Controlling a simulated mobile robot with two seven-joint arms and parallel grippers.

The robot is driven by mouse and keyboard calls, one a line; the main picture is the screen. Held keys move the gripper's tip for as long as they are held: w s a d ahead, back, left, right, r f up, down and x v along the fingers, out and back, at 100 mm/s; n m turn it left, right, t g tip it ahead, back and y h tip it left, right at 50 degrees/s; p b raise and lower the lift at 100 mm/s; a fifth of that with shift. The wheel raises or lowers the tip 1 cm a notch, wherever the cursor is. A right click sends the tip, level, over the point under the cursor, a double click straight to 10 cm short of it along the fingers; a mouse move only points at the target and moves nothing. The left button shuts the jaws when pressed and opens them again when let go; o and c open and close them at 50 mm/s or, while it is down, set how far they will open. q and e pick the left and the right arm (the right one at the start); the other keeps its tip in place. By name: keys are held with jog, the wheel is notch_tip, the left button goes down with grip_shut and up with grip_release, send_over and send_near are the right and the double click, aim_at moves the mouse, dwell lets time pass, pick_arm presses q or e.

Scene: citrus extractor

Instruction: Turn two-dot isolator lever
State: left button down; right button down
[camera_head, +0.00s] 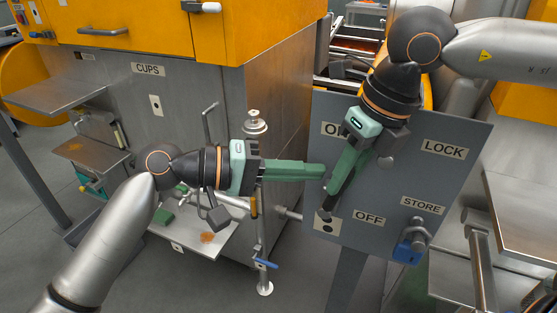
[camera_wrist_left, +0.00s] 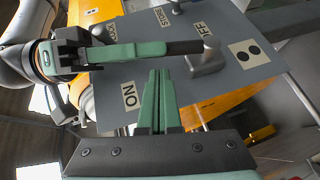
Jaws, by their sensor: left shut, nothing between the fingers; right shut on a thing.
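The grey panel (camera_head: 380,190) carries ON (partly hidden), LOCK, OFF and STORE labels. The two-dot plate (camera_wrist_left: 250,53) is on the panel in the left wrist view; in the head view it shows partly at the panel's lower left. The grey isolator lever (camera_wrist_left: 207,60) stands out beside that plate, near the OFF label. My right gripper (camera_head: 327,200) reaches down across the panel, its dark fingertips shut on the lever's end. My left gripper (camera_head: 323,171) is shut and empty, pointing right at the panel's left edge, close to the right gripper's fingers.
A blue padlock-like part (camera_head: 408,248) hangs below the STORE label. A steel cabinet marked CUPS (camera_head: 190,100) with an orange top stands at left. A thin post with a blue handle (camera_head: 266,264) stands left of the panel. Steel trays (camera_head: 525,215) are at right.

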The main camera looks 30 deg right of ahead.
pick_arm(q)
jog(key=shift+s+d+f, duration=0.15)
jog(key=shift+s+d, duration=0.2)
jog(key=shift+s, duration=0.25)
pick_arm(e)
jog(key=shift+r, duration=0.1)
pick_arm(q)
jog(key=shift+s, duration=0.1)
jog(key=shift+s+d+y, duration=0.3)
jog(key=shift+s, duration=0.3)
pick_arm(e)
jog(key=shift+w+a, duration=0.1)
jog(key=shift+a, duration=0.05)
jog(key=c, duration=0.8)
grip_release()
pick_arm(q)
jog(key=shift+s+d+f, duration=0.1)
jog(key=shift+s+d, duration=0.05)
pick_arm(e)
jog(key=shift+o, duration=0.2)
